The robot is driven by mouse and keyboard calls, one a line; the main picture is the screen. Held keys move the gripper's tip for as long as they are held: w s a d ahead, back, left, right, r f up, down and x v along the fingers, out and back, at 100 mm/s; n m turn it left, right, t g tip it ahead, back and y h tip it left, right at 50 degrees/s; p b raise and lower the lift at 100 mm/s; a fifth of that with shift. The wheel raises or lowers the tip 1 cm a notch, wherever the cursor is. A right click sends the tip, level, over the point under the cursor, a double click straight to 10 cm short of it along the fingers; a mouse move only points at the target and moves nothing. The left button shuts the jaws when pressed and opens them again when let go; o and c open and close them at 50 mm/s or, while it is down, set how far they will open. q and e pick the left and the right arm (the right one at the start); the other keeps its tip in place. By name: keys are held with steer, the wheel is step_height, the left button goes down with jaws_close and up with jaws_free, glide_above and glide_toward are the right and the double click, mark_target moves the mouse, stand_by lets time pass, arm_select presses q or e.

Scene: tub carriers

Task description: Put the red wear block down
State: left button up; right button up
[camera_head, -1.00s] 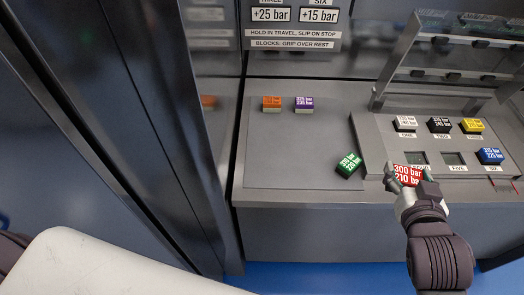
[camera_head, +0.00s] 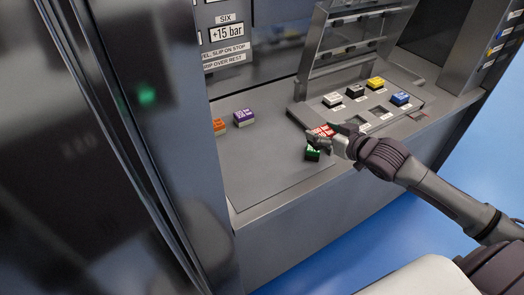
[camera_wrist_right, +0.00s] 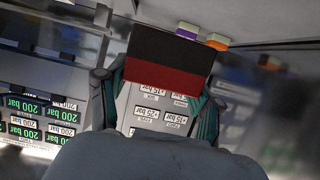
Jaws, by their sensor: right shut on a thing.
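My right gripper (camera_head: 328,138) is shut on the red wear block (camera_head: 322,131), which has white lettering on its top. It holds the block near the left front corner of the grey tray (camera_head: 300,112). In the right wrist view the block (camera_wrist_right: 168,68) shows a dark face and a red band between the two fingers. I cannot tell whether it touches anything below. A green block (camera_head: 312,154) is close in front of the red one and partly covered by the gripper. My left gripper is not in view.
The tray holds white (camera_head: 332,99), black (camera_head: 355,91), yellow (camera_head: 376,83) and blue (camera_head: 400,99) blocks. An empty pocket (camera_head: 354,122) shows in its front row. Orange (camera_head: 219,127) and purple (camera_head: 243,117) blocks stand on the bench (camera_head: 262,165), with clear space in front.

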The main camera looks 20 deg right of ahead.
steer(key=w+a+f, duration=0.1)
steer(key=a+f, duration=0.1)
steer(key=a, duration=0.1)
steer(key=w+a+f+p, duration=0.1)
steer(key=a+f, duration=0.1)
steer(key=a, duration=0.2)
steer(key=w+a+f, duration=0.1)
steer(key=a+f, duration=0.1)
steer(key=a, duration=0.1)
steer(key=shift+w+a+f+p, duration=0.1)
steer(key=shift+w+a+p, duration=0.2)
steer(key=shift+a+p, duration=0.05)
steer(key=shift+a+f, duration=0.15)
steer(key=shift+f, duration=0.05)
step_height(320, 180, down, 3)
steer(key=shift+f, duration=0.15)
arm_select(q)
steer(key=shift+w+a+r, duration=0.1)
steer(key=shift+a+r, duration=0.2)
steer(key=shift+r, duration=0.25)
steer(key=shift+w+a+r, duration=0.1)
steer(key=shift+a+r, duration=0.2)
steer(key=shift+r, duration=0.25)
arm_select(e)
steer(key=shift+f, duration=0.35)
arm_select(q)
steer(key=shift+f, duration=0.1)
arm_select(e)
steer(key=shift+f, duration=0.1)
steer(key=o, duration=1.2)
